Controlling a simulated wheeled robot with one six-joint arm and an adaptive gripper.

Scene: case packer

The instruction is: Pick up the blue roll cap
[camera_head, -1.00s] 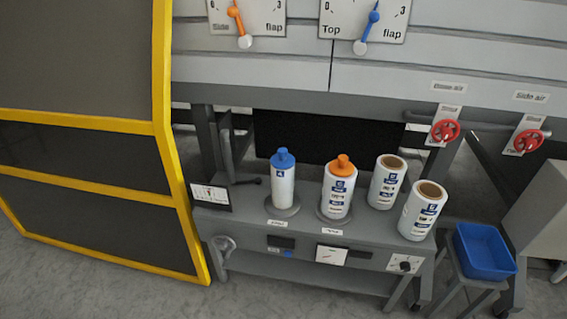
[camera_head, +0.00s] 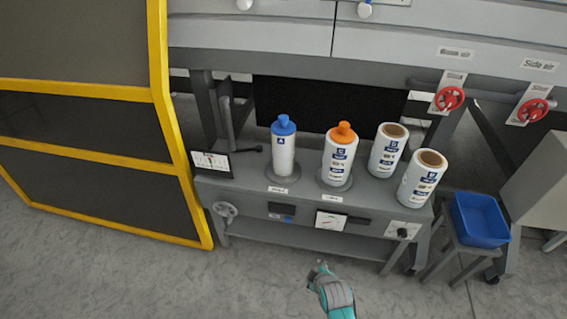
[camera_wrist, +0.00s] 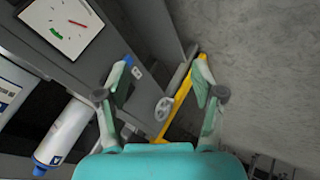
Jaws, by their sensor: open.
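The blue roll cap (camera_head: 283,126) sits on top of the upright white roll (camera_head: 282,157), leftmost of the rolls on the grey bench. In the wrist view a blue cap end (camera_wrist: 42,163) shows at the lower left on a white roll (camera_wrist: 63,130). My gripper (camera_head: 319,266) is low in front of the bench, below and right of the capped roll and well apart from it. In the wrist view my gripper's fingers (camera_wrist: 165,68) are spread with nothing held between them.
An orange-capped roll (camera_head: 340,155) stands right of the blue-capped one, then two open-topped rolls (camera_head: 387,152) (camera_head: 421,180). A dial panel (camera_head: 212,164) stands at the bench's left end. A yellow-framed guard (camera_head: 160,100) is at left, a blue bin (camera_head: 482,220) at right.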

